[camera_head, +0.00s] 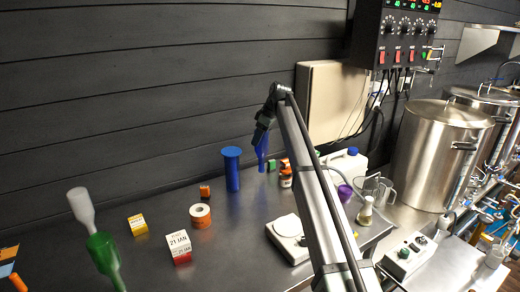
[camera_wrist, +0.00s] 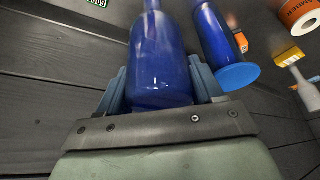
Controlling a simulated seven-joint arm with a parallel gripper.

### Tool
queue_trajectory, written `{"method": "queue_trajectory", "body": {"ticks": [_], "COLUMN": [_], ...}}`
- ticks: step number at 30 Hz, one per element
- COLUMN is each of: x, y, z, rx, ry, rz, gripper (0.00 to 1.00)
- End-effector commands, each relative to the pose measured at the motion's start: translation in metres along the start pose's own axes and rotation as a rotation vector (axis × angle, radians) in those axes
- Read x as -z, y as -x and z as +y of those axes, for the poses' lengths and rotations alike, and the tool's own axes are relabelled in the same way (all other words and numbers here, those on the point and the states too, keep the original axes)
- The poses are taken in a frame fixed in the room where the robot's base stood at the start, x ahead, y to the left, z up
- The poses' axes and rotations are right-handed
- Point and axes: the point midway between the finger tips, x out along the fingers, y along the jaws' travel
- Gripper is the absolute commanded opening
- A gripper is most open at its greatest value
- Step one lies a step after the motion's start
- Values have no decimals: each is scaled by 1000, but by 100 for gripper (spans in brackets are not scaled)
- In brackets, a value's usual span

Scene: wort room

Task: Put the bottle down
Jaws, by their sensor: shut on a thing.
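The blue bottle (camera_wrist: 160,50) is in my gripper (camera_wrist: 160,88). In the wrist view its wide end sits between the two fingers and its narrower end points away from the gripper. In the head view my gripper (camera_head: 264,128) is near the back wall, with the blue bottle (camera_head: 262,152) below it, just right of a blue cylinder. I cannot tell whether the bottle touches the steel table (camera_head: 140,262).
The blue cylinder (camera_head: 232,172) stands close left of the bottle; it also shows in the wrist view (camera_wrist: 213,32). Small jars and boxes (camera_head: 285,178) stand close right. An orange-and-white roll (camera_head: 201,221), a date box (camera_head: 180,249) and a scale (camera_head: 287,230) stand nearer the front.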

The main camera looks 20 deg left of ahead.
Motion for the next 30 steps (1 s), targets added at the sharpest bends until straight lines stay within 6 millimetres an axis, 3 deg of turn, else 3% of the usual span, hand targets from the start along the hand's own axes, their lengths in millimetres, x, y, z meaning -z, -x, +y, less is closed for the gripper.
{"method": "queue_trajectory", "body": {"ticks": [12,25,26,30], "x": [-16,-17,-18,-17], "y": [-37,-42,-42,-42], "z": [0,0,0,0], "rx": [0,0,0,0], "ry": [-1,-1,-1,-1], "rz": [0,0,0,0], "gripper": [8,8,68,81]}}
